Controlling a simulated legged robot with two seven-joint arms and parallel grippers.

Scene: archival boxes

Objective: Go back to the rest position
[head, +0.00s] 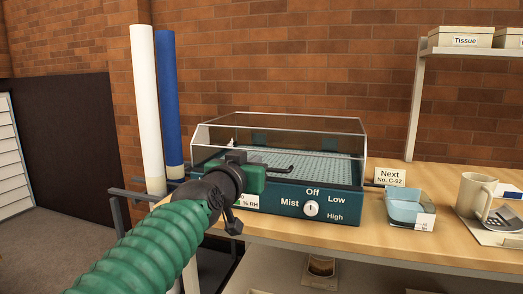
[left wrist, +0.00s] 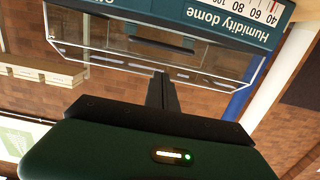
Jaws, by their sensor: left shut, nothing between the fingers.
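My left arm comes in from the lower left in the head view. Its gripper (head: 287,168) is in front of the humidity dome (head: 335,200), with the fingers overlapping the dome's upper front edge. I cannot tell whether they touch it. In the left wrist view the two dark fingers (left wrist: 161,90) are together and empty, and the dome's label strip (left wrist: 215,22) shows upside down. The clear cover (head: 290,124) sits over a perforated tray. The Mist knob (head: 311,208) is on the front panel. My right gripper is in neither view.
On the wooden bench (head: 390,245), right of the dome, are a "Next" card (head: 390,176), a blue-lined tray (head: 407,208) and a mug (head: 474,193). White (head: 147,110) and blue (head: 168,100) rolls stand at left. A shelf with boxes (head: 465,37) is at upper right.

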